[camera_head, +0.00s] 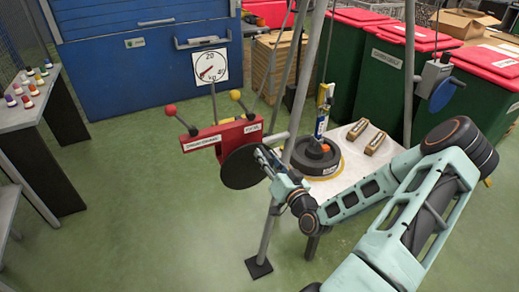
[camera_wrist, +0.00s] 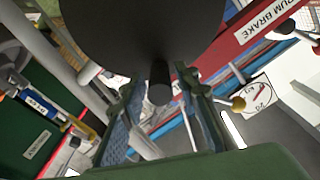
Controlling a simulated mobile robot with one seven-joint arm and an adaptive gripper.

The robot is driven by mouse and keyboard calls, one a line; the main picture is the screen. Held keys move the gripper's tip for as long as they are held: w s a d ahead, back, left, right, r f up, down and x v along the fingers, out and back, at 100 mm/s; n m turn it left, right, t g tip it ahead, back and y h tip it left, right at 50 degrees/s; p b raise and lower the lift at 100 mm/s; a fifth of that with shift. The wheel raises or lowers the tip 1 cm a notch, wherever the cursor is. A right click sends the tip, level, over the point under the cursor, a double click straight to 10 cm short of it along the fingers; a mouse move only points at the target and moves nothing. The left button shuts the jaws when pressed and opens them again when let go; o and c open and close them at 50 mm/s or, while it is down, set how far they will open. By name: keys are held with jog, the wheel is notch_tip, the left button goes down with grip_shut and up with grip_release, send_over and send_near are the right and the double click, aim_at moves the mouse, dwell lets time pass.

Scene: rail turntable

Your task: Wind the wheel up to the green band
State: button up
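The wheel is a dark disc (camera_head: 243,167) at the front of a red box labelled as a drum brake (camera_head: 222,134). In the wrist view the disc (camera_wrist: 140,28) fills the top, with a short dark handle peg (camera_wrist: 160,86) sticking out towards me. My gripper (camera_head: 265,157) is at the disc's right side; in the wrist view its fingers (camera_wrist: 157,95) stand on either side of the peg, with small gaps seeming to show. A white dial (camera_head: 209,67) with a red needle stands behind the box. I cannot make out a green band.
A tripod frame (camera_head: 268,215) stands beside my arm, over a pale platform (camera_head: 338,185) bearing a dark round weight (camera_head: 316,158) and wooden blocks (camera_head: 375,143). A yellow-and-blue hanging scale (camera_head: 323,108) is above the weight. Levers with red (camera_head: 170,110) and yellow balls (camera_head: 235,95) rise from the box.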

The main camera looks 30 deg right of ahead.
grip_shut()
